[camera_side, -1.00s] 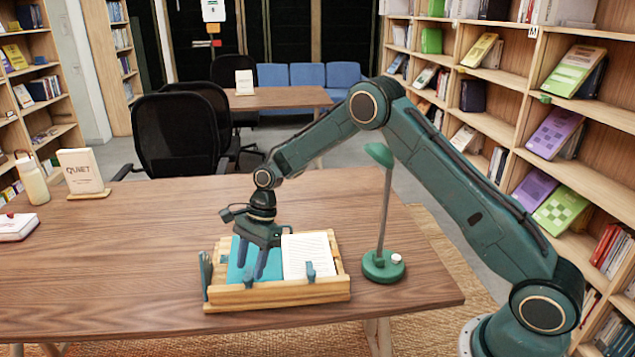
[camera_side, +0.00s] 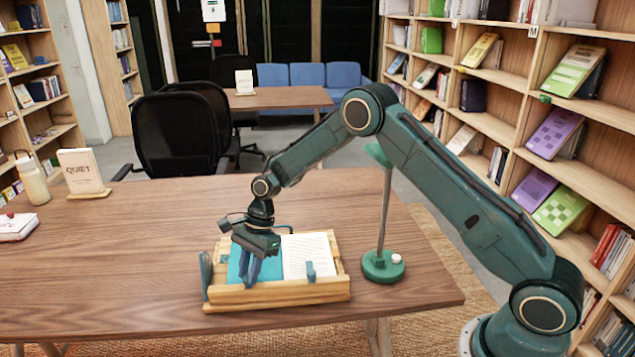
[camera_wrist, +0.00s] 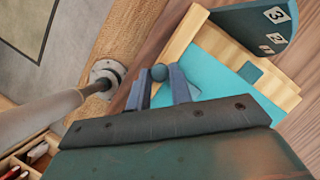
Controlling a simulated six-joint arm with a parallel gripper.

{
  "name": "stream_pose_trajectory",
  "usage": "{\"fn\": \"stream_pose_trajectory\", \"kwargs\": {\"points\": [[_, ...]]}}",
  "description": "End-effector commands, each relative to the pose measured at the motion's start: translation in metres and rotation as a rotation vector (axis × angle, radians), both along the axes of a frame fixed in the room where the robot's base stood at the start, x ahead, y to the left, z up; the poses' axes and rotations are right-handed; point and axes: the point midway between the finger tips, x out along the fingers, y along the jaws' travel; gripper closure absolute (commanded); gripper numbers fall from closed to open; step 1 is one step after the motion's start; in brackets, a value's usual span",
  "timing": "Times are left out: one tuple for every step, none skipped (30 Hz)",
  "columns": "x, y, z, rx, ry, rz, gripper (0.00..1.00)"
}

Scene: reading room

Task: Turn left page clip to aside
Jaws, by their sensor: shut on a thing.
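My gripper (camera_side: 252,268) points down at the front left of the wooden book stand (camera_side: 300,293). Its two fingers are close together at the left page clip, which they largely hide in the side view. In the wrist view my gripper (camera_wrist: 159,88) has its fingers on either side of the clip's rounded blue-grey top (camera_wrist: 158,73). The open book has a teal left page (camera_side: 236,262) and a white printed right page (camera_side: 306,254). The blue right page clip (camera_side: 311,271) stands upright at the front of the right page.
A green lamp (camera_side: 383,268) stands just right of the stand. A blue-grey side plate (camera_side: 206,275) is at the stand's left end; it carries numbers in the wrist view (camera_wrist: 262,25). A bottle (camera_side: 32,180) and sign (camera_side: 81,172) are far left. The table's left middle is clear.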

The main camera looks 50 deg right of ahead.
Motion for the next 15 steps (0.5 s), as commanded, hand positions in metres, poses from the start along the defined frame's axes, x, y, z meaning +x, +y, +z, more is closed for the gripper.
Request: {"fn": "stream_pose_trajectory", "kwargs": {"points": [[-0.0003, -0.0001, 0.0002, 0.0, 0.001, 0.005, 1.0], [-0.0003, -0.0001, 0.0001, 0.0, 0.002, 0.008, 1.0], [-0.0003, -0.0001, 0.0001, -0.001, 0.002, 0.015, 1.0], [-0.0003, -0.0001, 0.0, -0.001, 0.002, 0.02, 1.0], [-0.0002, -0.0001, 0.0, -0.001, 0.002, 0.028, 1.0], [0.0, 0.0, -0.0001, -0.001, 0.002, 0.039, 1.0], [0.0003, 0.0, -0.0001, 0.0, 0.003, 0.049, 1.0], [0.0004, 0.0001, -0.0001, -0.001, 0.003, 0.059, 1.0], [0.0004, 0.0002, -0.0002, -0.001, 0.004, 0.076, 1.0], [0.0005, 0.0003, -0.0003, -0.001, 0.004, 0.092, 1.0], [0.0009, 0.0003, -0.0002, -0.001, 0.004, 0.106, 1.0], [0.0012, 0.0003, -0.0001, -0.002, 0.004, 0.128, 1.0], [0.0015, 0.0004, -0.0001, -0.003, 0.004, 0.147, 1.0], [0.0016, 0.0004, -0.0002, -0.003, 0.006, 0.167, 1.0], [0.002, 0.0005, -0.0001, -0.003, 0.006, 0.196, 1.0]]}}
